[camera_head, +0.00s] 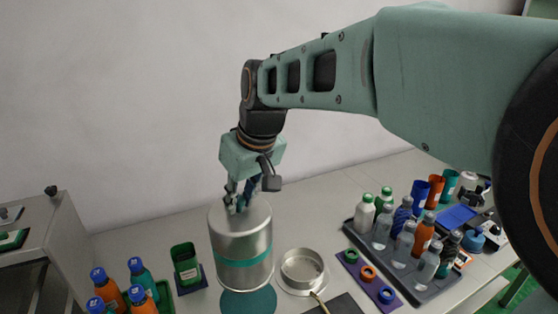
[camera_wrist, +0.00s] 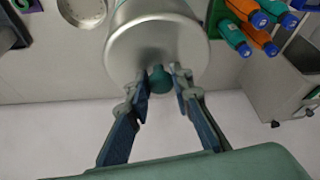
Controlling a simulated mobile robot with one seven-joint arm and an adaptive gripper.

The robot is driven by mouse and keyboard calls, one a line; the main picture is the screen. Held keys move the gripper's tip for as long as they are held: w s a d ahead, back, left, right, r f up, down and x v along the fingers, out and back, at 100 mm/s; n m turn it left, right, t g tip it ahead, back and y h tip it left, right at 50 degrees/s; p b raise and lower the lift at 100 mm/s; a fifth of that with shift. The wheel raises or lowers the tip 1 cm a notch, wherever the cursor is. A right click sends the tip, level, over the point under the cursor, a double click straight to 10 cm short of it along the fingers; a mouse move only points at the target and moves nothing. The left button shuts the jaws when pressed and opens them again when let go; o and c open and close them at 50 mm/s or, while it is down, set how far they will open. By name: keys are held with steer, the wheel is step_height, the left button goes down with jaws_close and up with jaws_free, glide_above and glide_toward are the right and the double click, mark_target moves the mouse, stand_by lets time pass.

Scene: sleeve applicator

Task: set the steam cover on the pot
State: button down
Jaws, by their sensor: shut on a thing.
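The steam cover (camera_head: 240,245) is a tall silver cylinder with a teal band, upright in the head view. My gripper (camera_head: 238,203) is above it, with its fingers closed on the teal knob on its top. In the wrist view the cover's round top (camera_wrist: 158,45) and the knob (camera_wrist: 160,80) between the fingertips (camera_wrist: 161,78) show clearly. A shallow round silver pan (camera_head: 302,270) with a brass-coloured handle, seemingly the pot, stands just right of the cover. It also shows partly in the wrist view (camera_wrist: 82,10).
A teal disc (camera_head: 248,303) shows below the cover; the gap between them is hard to judge. Orange and teal bottles (camera_head: 112,290) and a green container (camera_head: 186,264) stand left. A purple ring strip (camera_head: 368,276) and a grey bottle tray (camera_head: 410,282) lie right. A metal box (camera_head: 45,235) is far left.

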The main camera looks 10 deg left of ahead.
step_height(320, 180, down, 13)
steer(key=b, duration=1)
steer(key=shift+f, duration=0.15)
stand_by(1.7)
steer(key=c, duration=1.2)
jaws_free()
steer(key=shift+f, duration=0.1)
steer(key=shift+o, duration=0.2)
step_height(320, 180, up, 6)
steer(key=p, duration=0.4)
steer(key=shift+p, duration=0.35)
